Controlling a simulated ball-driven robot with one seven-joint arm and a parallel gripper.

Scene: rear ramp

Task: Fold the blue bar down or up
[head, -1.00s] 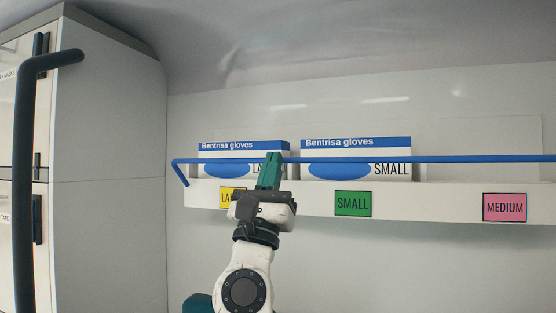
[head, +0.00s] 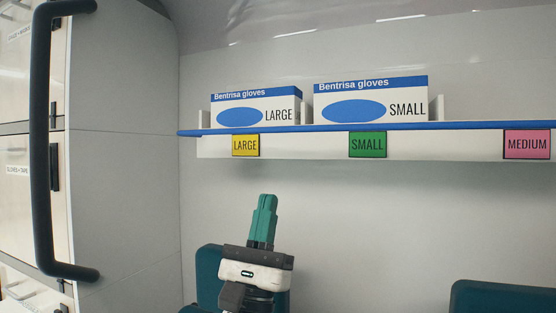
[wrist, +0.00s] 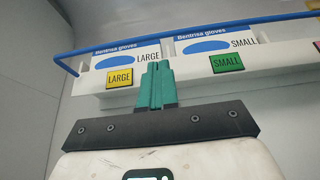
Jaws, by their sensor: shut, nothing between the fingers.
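The blue bar (head: 350,128) runs along the front of a white shelf (head: 310,147). In the head view it lies level with the shelf's top front edge, below the faces of the glove boxes. In the wrist view the bar (wrist: 220,30), seen from below, crosses in front of the boxes, and its bent left end reaches back to the shelf. I cannot tell its exact angle. My gripper (head: 265,198) points up below the shelf, its green fingers shut and empty, apart from the bar in the head view. Its fingertips (wrist: 157,66) also show in the wrist view.
A LARGE glove box (head: 255,110) and a SMALL glove box (head: 370,103) stand on the shelf. A grey cabinet (head: 125,150) with a dark handrail (head: 40,140) is at left. Teal seat backs (head: 500,298) rise at the bottom. The wall below the shelf is clear.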

